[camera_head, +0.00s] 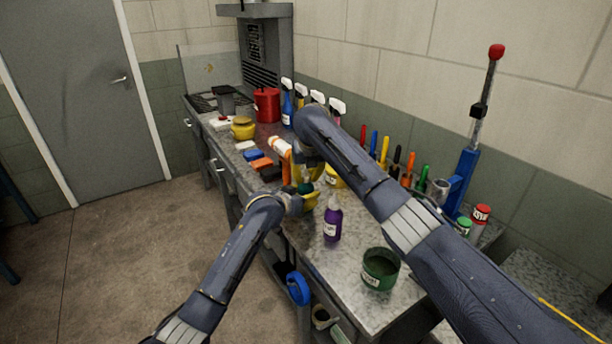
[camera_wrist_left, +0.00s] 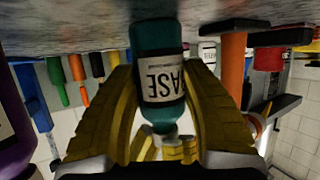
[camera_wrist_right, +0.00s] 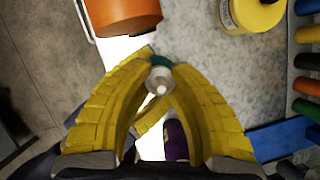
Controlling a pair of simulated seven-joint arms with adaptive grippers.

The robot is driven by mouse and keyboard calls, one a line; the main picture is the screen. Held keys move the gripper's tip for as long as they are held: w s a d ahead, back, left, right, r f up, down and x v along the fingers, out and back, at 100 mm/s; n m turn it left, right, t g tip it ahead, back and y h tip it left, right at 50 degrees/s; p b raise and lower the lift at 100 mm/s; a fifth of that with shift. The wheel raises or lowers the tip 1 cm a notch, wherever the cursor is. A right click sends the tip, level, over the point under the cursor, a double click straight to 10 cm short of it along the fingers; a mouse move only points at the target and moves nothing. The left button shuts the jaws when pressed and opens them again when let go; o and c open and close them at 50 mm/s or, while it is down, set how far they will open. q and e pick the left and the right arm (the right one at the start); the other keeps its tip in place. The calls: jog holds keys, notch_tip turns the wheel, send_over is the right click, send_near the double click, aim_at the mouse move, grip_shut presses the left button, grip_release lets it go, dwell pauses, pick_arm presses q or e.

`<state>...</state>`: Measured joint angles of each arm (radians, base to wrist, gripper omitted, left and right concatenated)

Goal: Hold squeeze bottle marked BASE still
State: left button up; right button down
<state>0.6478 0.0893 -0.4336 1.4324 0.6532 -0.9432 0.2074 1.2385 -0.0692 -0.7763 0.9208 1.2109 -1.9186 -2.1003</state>
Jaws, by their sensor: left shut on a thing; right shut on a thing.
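The teal squeeze bottle (camera_wrist_left: 157,45) has a white label reading BASE, which appears upside down in the left wrist view. My left gripper (camera_wrist_left: 160,85) is shut on it, with yellow fingers on both sides of its body. In the right wrist view the bottle's pale nozzle (camera_wrist_right: 159,80) and teal shoulder show between the fingertips of my right gripper (camera_wrist_right: 157,68), which is shut on the upper part of the bottle. In the head view the bottle (camera_head: 305,187) is small and mostly hidden by both grippers, over the counter.
A purple bottle (camera_head: 332,222) and a dark green tub (camera_head: 380,268) stand on the counter (camera_head: 340,262) to the right. An orange cylinder (camera_wrist_right: 128,14) and a yellow jar (camera_wrist_right: 256,14) are close by. Several coloured-handled tools (camera_head: 384,150) line the wall side.

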jog(key=m+h, duration=0.1)
jog(key=m, duration=0.4)
jog(key=shift+h, duration=0.4)
jog(key=m+h, duration=0.1)
jog(key=m, duration=0.1)
jog(key=m+h, duration=0.1)
jog(key=m, duration=0.2)
jog(key=shift+w+r+m+g, duration=0.1)
jog(key=shift+m+g, duration=0.2)
jog(key=shift+m, duration=0.3)
jog(key=c, duration=1.1)
grip_release()
jog(key=shift+o, duration=0.2)
